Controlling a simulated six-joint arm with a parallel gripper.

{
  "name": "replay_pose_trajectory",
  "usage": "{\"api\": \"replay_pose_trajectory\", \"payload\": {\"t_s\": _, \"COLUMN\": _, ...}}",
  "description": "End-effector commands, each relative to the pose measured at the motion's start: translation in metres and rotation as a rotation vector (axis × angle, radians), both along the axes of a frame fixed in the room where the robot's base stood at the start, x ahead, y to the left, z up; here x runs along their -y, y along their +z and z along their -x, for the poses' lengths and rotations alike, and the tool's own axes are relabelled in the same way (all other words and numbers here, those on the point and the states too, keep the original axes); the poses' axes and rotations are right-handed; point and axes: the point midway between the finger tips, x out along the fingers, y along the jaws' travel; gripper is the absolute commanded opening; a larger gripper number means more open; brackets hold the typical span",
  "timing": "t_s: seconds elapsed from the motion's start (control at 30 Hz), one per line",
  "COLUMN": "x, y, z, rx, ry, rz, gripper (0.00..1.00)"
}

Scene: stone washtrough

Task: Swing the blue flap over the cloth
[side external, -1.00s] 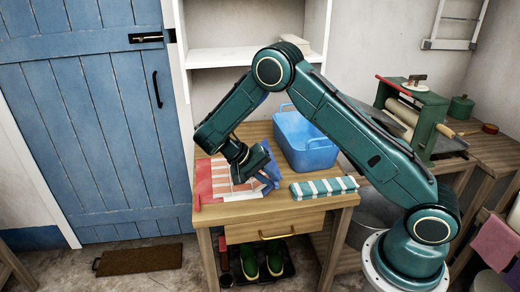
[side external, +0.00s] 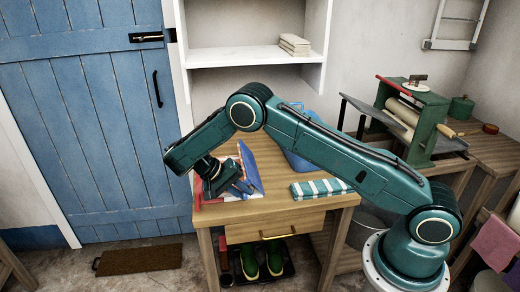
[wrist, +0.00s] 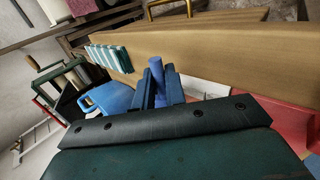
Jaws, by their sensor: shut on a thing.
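The blue flap (side external: 251,168) stands steeply tilted on the wooden table, at the right of the red panel (side external: 197,188). My gripper (side external: 243,187) is shut on the flap, and its jaws overlap the flap's lower part in the side view. In the wrist view, a narrow blue piece of the flap (wrist: 157,72) shows between the fingers of my gripper (wrist: 158,88). The red panel also shows at the right of the wrist view (wrist: 287,122).
A folded teal-and-white striped cloth (side external: 322,188) lies at the table's front right. The table top (side external: 285,215) is bare near its front edge. A green roller machine (side external: 415,125) stands farther right.

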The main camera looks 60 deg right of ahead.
Motion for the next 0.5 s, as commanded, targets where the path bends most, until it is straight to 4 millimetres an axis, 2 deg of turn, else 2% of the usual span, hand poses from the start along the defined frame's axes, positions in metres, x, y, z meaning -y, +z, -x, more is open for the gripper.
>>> {"api": "replay_pose_trajectory", "payload": {"t_s": 0.03, "x": 0.0, "y": -0.006, "z": 0.003, "rx": -0.016, "ry": -0.007, "rz": 0.003, "gripper": 0.0}}
{"api": "replay_pose_trajectory", "payload": {"t_s": 0.2, "x": -0.004, "y": -0.015, "z": -0.001, "rx": -0.015, "ry": -0.004, "rz": -0.001, "gripper": 0.0}}
{"api": "replay_pose_trajectory", "payload": {"t_s": 0.5, "x": -0.009, "y": -0.02, "z": -0.006, "rx": -0.008, "ry": 0.002, "rz": 0.001, "gripper": 0.0}}
